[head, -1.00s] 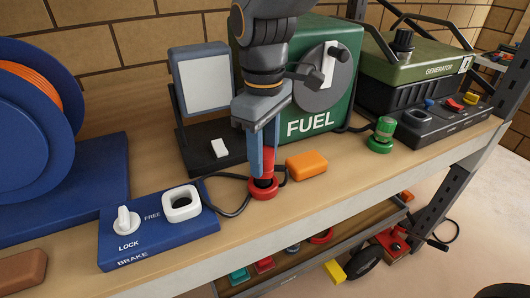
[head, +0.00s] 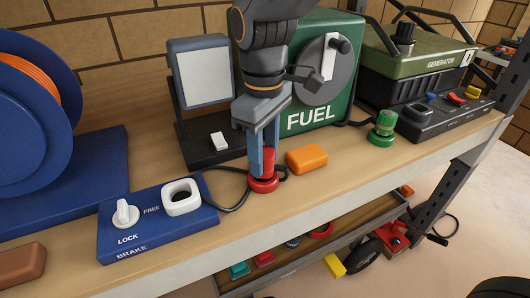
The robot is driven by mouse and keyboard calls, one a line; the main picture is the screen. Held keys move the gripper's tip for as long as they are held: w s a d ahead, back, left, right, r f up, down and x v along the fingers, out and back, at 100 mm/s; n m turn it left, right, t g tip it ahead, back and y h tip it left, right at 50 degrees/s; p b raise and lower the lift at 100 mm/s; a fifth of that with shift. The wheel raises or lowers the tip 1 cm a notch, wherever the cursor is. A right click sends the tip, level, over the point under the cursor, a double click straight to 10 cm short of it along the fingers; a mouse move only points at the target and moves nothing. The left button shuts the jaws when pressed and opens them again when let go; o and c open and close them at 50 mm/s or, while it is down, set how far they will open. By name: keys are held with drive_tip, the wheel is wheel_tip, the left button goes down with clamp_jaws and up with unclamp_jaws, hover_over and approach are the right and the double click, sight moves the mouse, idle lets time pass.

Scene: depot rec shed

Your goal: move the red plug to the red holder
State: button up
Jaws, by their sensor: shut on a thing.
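The red plug (head: 263,161) is upright between the fingers of my gripper (head: 263,158), which points down and is shut on it. The red holder (head: 263,186) is a low round ring on the bench top, directly under the plug. The plug's lower end meets or sits within the holder in the picture; how deep it sits is hidden. The fingers cover part of the plug's sides.
An orange block (head: 306,159) lies close right of the holder. A dark cable (head: 231,207) loops to the left. The blue brake box (head: 155,228) stands front left, the green fuel box (head: 325,75) behind, a green plug in its holder (head: 382,131) to the right.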

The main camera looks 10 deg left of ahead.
drive_tip(key=o, duration=1.1)
